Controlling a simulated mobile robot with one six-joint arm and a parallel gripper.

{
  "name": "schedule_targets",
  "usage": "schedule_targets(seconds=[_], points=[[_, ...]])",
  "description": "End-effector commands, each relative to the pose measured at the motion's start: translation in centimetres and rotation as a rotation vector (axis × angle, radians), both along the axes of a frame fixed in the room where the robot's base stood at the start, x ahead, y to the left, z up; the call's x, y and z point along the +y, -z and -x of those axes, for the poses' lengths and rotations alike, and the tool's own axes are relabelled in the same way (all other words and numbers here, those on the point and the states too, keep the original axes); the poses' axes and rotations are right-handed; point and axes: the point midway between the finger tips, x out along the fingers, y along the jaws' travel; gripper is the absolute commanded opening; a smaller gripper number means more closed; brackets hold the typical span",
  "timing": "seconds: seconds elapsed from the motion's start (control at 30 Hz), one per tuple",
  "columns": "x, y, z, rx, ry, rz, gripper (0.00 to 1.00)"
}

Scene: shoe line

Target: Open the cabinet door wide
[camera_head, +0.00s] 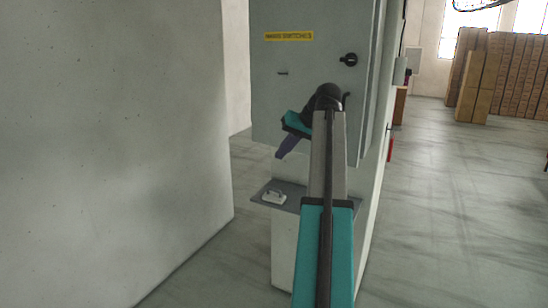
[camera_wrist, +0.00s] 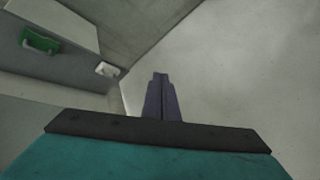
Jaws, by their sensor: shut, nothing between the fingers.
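The grey cabinet door (camera_head: 310,75) is upright in the upper middle of the head view, with a yellow label (camera_head: 289,36) and a black knob (camera_head: 348,59). I cannot tell whether it is fully closed or slightly ajar. My gripper (camera_head: 283,153) is shut and empty, in front of the door's lower part and left of the knob. It points down and to the left. My arm hides part of the door's lower right. In the wrist view the shut fingers (camera_wrist: 160,78) touch nothing and point towards a pale surface.
A grey shelf (camera_head: 290,205) with a white handle-like item (camera_head: 273,197) stands below the door. A green handle-like item (camera_wrist: 40,42) shows in the wrist view. A pale wall (camera_head: 110,150) fills the left. Stacked boxes (camera_head: 510,75) stand far right, with open floor before them.

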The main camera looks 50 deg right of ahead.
Motion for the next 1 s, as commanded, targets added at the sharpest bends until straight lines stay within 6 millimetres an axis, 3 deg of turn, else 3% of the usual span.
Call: schedule_targets(seconds=[0.03,0.23,0.67,0.7,0.87,1.0], points=[[-0.5,-1.1,0.2,-0.001,0.0,0.0,0.0],[-1.6,-2.7,0.9,0.001,-0.001,0.0,0.0],[-1.9,-3.2,1.2,0.001,-0.003,0.0,0.0],[-1.9,-3.2,1.2,0.0,-0.002,0.0,0.02],[-1.9,-3.2,1.1,0.0,0.01,-0.008,0.29],[-3.2,-3.5,0.6,-0.022,0.092,-0.004,0.3]])
